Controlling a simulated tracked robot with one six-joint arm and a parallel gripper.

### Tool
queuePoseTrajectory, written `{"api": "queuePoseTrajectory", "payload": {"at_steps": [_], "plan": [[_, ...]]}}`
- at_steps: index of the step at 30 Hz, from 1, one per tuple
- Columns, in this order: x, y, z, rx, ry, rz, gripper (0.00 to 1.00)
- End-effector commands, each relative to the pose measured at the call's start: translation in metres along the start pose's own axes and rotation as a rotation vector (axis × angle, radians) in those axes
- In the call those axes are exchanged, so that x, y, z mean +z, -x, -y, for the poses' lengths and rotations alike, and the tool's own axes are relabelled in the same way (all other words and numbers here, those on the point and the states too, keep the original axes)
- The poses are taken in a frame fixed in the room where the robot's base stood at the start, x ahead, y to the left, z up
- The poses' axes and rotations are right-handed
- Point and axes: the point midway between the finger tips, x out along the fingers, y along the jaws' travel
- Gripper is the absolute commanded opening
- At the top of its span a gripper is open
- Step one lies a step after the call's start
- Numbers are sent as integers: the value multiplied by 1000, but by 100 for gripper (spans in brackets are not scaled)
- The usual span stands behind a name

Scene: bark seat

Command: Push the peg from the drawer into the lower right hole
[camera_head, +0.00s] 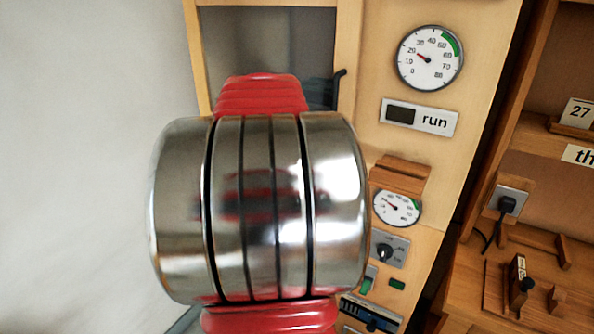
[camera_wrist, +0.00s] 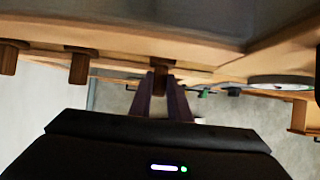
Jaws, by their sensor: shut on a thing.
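In the wrist view my gripper (camera_wrist: 162,88) is shut on a brown wooden peg (camera_wrist: 160,72), which shows at the fingertips. The peg's far end meets or lies close to a wooden panel (camera_wrist: 125,72); I cannot tell how deep it sits. Two similar brown pegs stick out of the wood to the left, one nearer (camera_wrist: 80,66) and one at the picture's edge (camera_wrist: 9,57). In the head view my own arm covers the gripper and the peg. I cannot make out the lower right hole or the drawer in either view.
In the head view a wooden cabinet front holds a large gauge (camera_head: 429,59), a "run" label (camera_head: 434,121), a smaller gauge (camera_head: 396,207) and a knob (camera_head: 384,252). A wooden block (camera_head: 402,174) juts out above the small gauge. A plug (camera_head: 507,205) and bench pieces are right.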

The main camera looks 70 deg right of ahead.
Motion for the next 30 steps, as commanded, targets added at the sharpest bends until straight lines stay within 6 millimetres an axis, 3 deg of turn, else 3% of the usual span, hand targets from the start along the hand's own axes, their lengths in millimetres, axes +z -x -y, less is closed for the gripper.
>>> {"api": "queuePoseTrajectory", "payload": {"at_steps": [14, 15, 24, 30], "plan": [[2, -1, 0, 0, 0, 0, 0], [2, -1, 0, 0, 0, 0, 18], [2, -1, 0, 0, 0, 0, 38], [2, -1, 0, 0, 0, 0, 38]]}}
